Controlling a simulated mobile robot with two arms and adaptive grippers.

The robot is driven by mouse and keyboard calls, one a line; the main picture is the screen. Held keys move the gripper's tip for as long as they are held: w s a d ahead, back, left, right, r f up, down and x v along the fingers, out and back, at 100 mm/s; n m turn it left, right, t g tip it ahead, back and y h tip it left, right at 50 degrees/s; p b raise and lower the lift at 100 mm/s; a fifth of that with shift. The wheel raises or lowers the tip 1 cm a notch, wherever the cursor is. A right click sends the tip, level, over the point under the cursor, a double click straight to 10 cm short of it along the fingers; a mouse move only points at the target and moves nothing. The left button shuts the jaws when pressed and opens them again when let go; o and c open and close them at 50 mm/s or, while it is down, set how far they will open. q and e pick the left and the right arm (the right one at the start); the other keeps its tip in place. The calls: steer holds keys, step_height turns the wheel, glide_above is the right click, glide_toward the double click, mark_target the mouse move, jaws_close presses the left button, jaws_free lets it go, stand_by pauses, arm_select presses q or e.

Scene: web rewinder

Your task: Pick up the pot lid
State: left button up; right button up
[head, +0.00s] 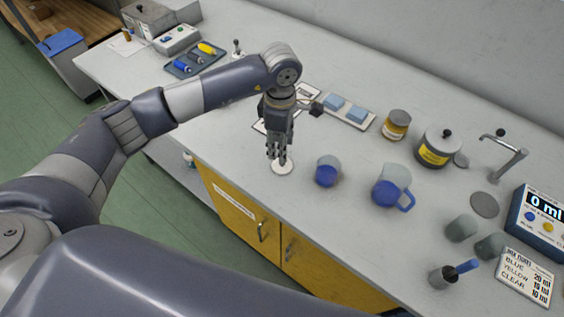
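A grey pot (436,152) with a yellow label stands at the back right. Its grey lid (441,138) with a dark knob sits on top. My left gripper (279,158) points down over a small white disc (284,169) near the counter's front edge, well to the left of the pot. The fingertips are at the disc, but whether they grip anything cannot be told. My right gripper is not in view.
A blue-filled cup (327,172) and a blue-filled jug (392,187) stand between my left gripper and the pot. An amber jar (396,125) is left of the pot. A tap (508,160), a grey disc (484,204) and a display (542,218) are at the right.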

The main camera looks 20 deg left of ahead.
mark_target(282, 164)
arm_select(q)
steer(key=shift+s+d+f+p, duration=0.1)
steer(key=shift+f+p, duration=0.25)
steer(key=shift+f, duration=0.25)
step_height(282, 164, down, 4)
steer(key=shift+d+r+p, duration=0.15)
steer(key=shift+p, duration=0.55)
steer(key=shift+f, duration=0.4)
steer(key=shift+c, duration=0.6)
steer(key=c, duration=0.7)
